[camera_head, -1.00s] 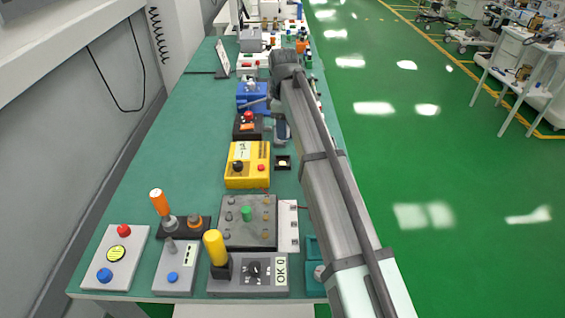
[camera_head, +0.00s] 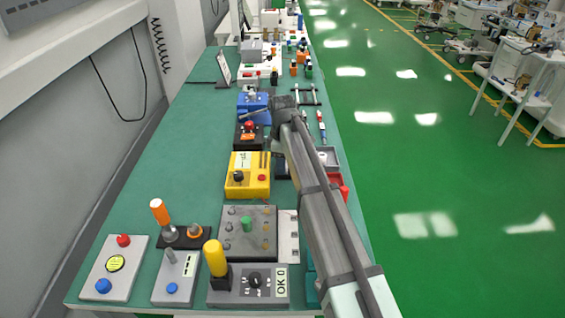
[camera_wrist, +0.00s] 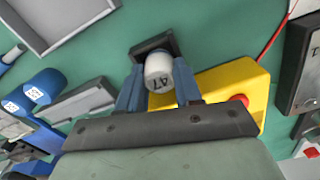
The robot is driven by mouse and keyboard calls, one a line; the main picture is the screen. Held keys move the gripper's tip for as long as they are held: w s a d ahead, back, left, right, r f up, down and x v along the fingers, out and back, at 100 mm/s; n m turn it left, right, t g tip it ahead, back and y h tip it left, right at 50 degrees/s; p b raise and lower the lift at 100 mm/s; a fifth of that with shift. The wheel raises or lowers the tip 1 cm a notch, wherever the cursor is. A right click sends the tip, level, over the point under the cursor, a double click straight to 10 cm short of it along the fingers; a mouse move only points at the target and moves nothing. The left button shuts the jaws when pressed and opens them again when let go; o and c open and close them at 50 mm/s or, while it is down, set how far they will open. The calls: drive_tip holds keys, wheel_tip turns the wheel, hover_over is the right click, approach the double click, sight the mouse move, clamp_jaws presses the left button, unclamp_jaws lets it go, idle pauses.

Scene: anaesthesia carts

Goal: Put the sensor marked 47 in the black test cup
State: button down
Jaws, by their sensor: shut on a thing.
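In the wrist view my gripper (camera_wrist: 158,88) is shut on the sensor marked 47 (camera_wrist: 158,68), a white cylinder with dark digits on its near end. A blue-grey finger lies on each side of it. A black square piece (camera_wrist: 140,48), which looks like the test cup, shows directly behind the sensor. I cannot tell whether the sensor is inside it or only in front of it. In the head view my arm hides the gripper and the sensor. A dark piece (camera_head: 281,168) beside the yellow box is partly covered there.
A grey tray (camera_head: 330,158) and a red tray (camera_head: 340,184) lie right of my arm. The green bench is clear at left.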

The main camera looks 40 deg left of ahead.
drive_tip(key=c, duration=0.8)
unclamp_jaws()
drive_tip(key=shift+f, duration=0.1)
drive_tip(key=shift+o, duration=0.2)
wheel_tip(320, 180, up, 12)
